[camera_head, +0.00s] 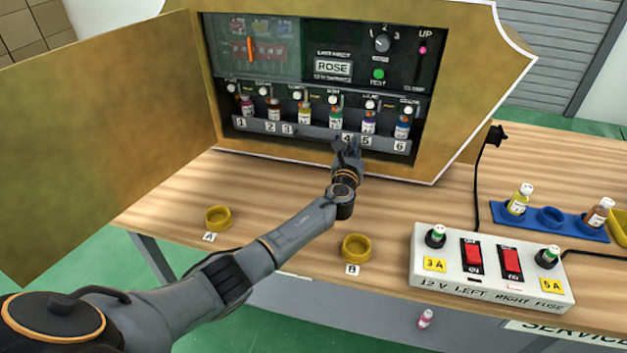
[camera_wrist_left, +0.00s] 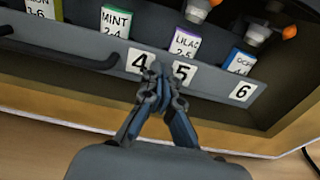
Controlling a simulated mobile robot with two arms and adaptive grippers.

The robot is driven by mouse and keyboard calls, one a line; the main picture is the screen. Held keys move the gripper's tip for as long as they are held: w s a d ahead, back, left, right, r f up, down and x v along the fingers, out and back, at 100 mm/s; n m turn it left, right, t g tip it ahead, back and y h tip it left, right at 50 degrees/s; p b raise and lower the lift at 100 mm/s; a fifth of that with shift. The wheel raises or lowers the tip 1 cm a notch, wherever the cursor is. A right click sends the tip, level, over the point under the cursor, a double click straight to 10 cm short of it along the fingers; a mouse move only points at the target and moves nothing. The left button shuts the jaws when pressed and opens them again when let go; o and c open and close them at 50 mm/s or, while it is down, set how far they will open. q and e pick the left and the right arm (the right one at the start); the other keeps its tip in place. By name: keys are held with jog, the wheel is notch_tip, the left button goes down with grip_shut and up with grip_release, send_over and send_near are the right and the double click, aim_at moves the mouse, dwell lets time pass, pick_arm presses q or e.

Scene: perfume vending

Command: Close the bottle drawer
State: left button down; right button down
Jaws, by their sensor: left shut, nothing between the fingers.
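The bottle drawer (camera_head: 318,134) is a grey tray front with number labels 1 to 6, low in the gold vending cabinet (camera_head: 455,95). Several small bottles with coloured labels stand in a row behind its front. In the left wrist view the drawer front (camera_wrist_left: 215,85) crosses the picture, with labels 4, 5 and 6 readable. My left gripper (camera_head: 347,147) is shut and empty, with its fingertips at the drawer front between labels 4 and 5. It also shows in the left wrist view (camera_wrist_left: 157,75), where it seems to touch the front. My right gripper is not in view.
The cabinet's gold door (camera_head: 110,115) stands open at the left. Yellow rings (camera_head: 218,217) and (camera_head: 356,247) sit on the wooden table. A white fuse box (camera_head: 490,270) and a blue holder (camera_head: 550,222) with bottles are at the right. A black cable runs behind the fuse box.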

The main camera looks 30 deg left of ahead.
pick_arm(q)
jog(key=shift+r, duration=0.15)
jog(key=p+v, duration=0.7)
jog(key=v, duration=0.4)
jog(key=shift+r, duration=0.15)
jog(key=shift+s+d, duration=0.1)
jog(key=shift+s, duration=0.4)
